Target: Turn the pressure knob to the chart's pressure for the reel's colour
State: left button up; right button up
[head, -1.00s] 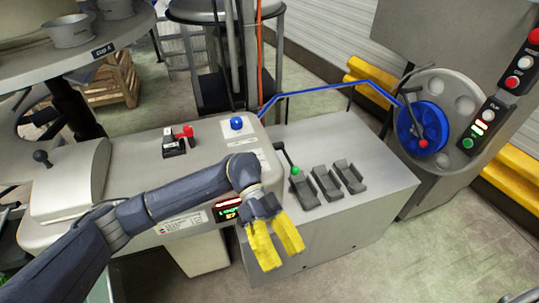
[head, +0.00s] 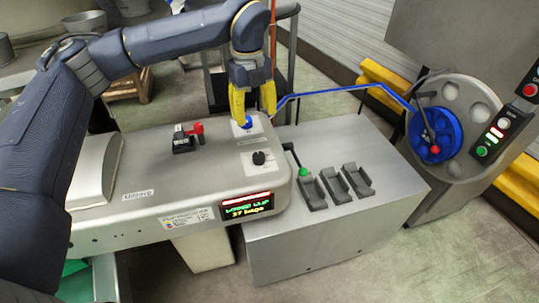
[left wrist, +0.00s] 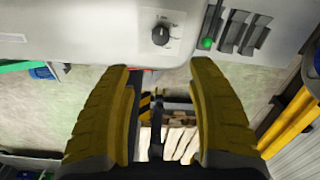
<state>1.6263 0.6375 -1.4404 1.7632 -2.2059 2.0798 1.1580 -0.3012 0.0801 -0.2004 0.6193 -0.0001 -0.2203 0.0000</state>
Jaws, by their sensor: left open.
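The black pressure knob (head: 259,158) stands on a white dial plate on top of the grey machine. It also shows in the left wrist view (left wrist: 161,35), beyond the fingertips. My left gripper (head: 254,114) is open, yellow-fingered and points down behind the knob, apart from it. In the left wrist view nothing is between its fingers (left wrist: 160,68). The reel (head: 452,135) at the right is blue. A small label with coloured marks (head: 187,219), perhaps the chart, is on the machine's front; its text is too small to read. My right gripper is not in view.
A blue button (head: 248,123) is close by the left fingertips. A red-handled black switch (head: 187,137) stands left of the knob. A lit display (head: 246,205) is on the front.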

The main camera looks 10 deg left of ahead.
aim_at(258, 154)
pick_arm(q)
jog(key=f, duration=1.7)
jog(key=shift+w+d, duration=0.1)
jog(key=shift+w, duration=0.3)
jog(key=shift+c, duration=0.4)
grip_shut()
